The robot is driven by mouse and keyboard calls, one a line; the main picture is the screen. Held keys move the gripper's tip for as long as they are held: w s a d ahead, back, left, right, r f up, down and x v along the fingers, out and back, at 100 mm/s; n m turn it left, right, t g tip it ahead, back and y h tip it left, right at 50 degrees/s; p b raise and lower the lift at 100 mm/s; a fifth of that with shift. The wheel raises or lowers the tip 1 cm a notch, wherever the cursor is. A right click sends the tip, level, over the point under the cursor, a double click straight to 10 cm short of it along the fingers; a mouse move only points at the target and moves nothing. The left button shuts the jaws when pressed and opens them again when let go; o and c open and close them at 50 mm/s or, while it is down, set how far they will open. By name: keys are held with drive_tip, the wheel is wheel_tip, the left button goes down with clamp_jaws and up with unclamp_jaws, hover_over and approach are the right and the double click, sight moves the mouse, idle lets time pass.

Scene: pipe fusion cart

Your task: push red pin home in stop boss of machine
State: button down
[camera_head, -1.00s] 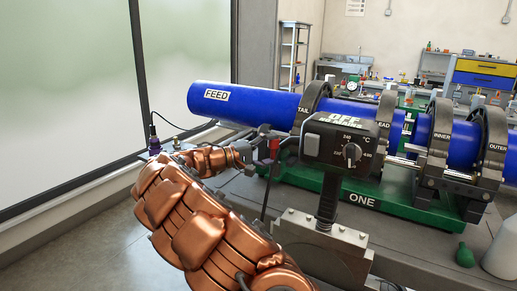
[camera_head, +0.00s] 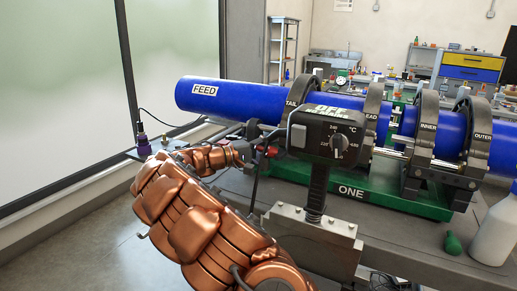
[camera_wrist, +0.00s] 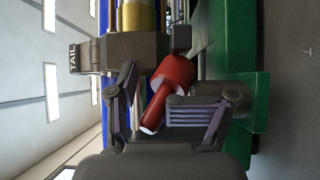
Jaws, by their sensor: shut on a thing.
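The red pin (camera_wrist: 172,82) is between the fingers of my gripper (camera_wrist: 165,108) in the wrist view. It slants, with its wider part up and right and its narrower pale-ended part down and left. My gripper is shut on it. In the head view the red pin (camera_head: 269,152) shows as a small red piece at the tip of my gripper (camera_head: 256,150), beside the machine (camera_head: 395,196) below the TAIL clamp (camera_head: 296,101). The stop boss is not clearly identifiable, and I cannot tell whether the pin is seated in it.
A blue pipe (camera_head: 232,101) marked FEED juts left above my gripper. A heater box (camera_head: 326,133) on a post (camera_head: 317,193) stands in front of the machine, close right of my gripper. A white bottle (camera_head: 497,232) and a green object (camera_head: 452,243) are at right.

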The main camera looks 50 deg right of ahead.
drive_tip(key=shift+w+r+h+b, duration=0.2)
drive_tip(key=shift+r+h+b, duration=0.35)
drive_tip(key=shift+r, duration=0.25)
drive_tip(key=shift+w+a+r+h+b, duration=0.1)
drive_tip(key=shift+w+a+h+b, duration=0.15)
drive_tip(key=shift+h, duration=0.2)
drive_tip(key=shift+s+a+r+h+b, duration=0.15)
drive_tip(key=shift+a+h+b, duration=0.1)
drive_tip(key=shift+h+b, duration=0.65)
